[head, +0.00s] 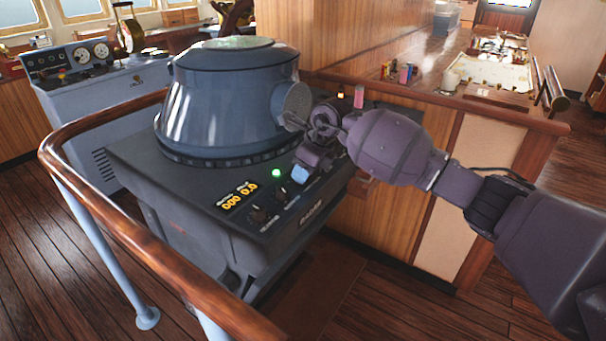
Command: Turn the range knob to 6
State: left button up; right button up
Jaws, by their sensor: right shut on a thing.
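The dark radar console (180,193) carries a big blue-grey dome. Its sloping front panel has yellow digit displays (240,195), a lit green lamp (277,173) and two dark knobs (268,206). My right gripper (302,174) reaches in from the right, low over the right part of this panel, and is shut on a small control there. The gripper covers that control, so its pointer and scale are hidden. The panel lettering is too small to read, so I cannot tell which control is the range knob. My left gripper is out of view.
A wooden handrail (120,215) on pale blue posts curves around the console's left and front. The blue-grey dome (228,100) rises just behind the gripper. A wood-panelled chart counter (490,70) stands behind and right. Another instrument console (90,85) is at back left.

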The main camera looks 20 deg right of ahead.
jog(key=shift+n+g+y+b, duration=0.35)
jog(key=shift+n+b, duration=0.45)
jog(key=shift+n, duration=0.6)
jog(key=o, duration=0.9)
jog(key=v, duration=1)
jog(key=shift+d+r, duration=0.2)
jog(key=shift+r, duration=0.2)
